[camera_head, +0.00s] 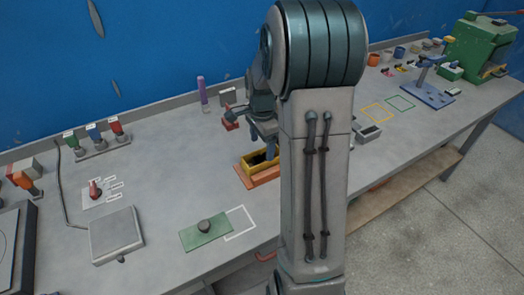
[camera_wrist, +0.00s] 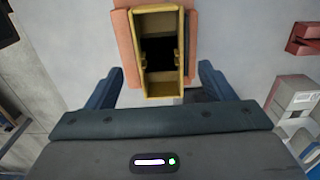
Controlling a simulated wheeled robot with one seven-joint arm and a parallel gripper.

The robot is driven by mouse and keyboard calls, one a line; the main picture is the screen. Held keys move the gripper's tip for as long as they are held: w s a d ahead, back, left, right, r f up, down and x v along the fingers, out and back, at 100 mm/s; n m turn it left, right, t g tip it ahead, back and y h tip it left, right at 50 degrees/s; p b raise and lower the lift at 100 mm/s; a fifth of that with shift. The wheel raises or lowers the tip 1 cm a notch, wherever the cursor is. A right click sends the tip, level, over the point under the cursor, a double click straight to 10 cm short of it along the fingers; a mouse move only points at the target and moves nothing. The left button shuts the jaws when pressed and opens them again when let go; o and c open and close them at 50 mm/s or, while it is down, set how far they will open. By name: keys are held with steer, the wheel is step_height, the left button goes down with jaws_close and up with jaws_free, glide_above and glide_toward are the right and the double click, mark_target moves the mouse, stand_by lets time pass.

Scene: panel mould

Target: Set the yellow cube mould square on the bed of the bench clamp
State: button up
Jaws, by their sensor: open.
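The yellow cube mould (camera_head: 246,164) is an open-topped box with a dark inside. It rests on a flat orange plate (camera_head: 262,180), which looks like the bed of the bench clamp. In the wrist view the mould (camera_wrist: 164,90) sits over the orange plate (camera_wrist: 123,40), its sides roughly in line with the plate's edges. My gripper (camera_wrist: 159,70) is open and empty, its two blue-grey fingers spread to either side of the mould's near end, apart from it. In the head view my gripper (camera_head: 264,130) is just above the mould. My arm hides part of the area to the right.
A red block (camera_head: 231,118) stands behind the mould, and a purple-topped bottle (camera_head: 202,92) is farther back. A green plate with a dark knob (camera_head: 206,229) lies in front left. A grey box (camera_head: 368,132) is right of my arm.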

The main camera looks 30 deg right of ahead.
step_height(320, 180, up, 8)
steer(key=s+a+r+n+t, duration=0.1)
steer(key=s+a+n, duration=0.6)
steer(key=s+n, duration=0.1)
steer(key=s+a+r+n+t, duration=0.1)
steer(key=s+a+n+t, duration=0.1)
steer(key=s+a+n, duration=0.5)
steer(key=shift+s+n, duration=1.3)
steer(key=shift+s, duration=0.85)
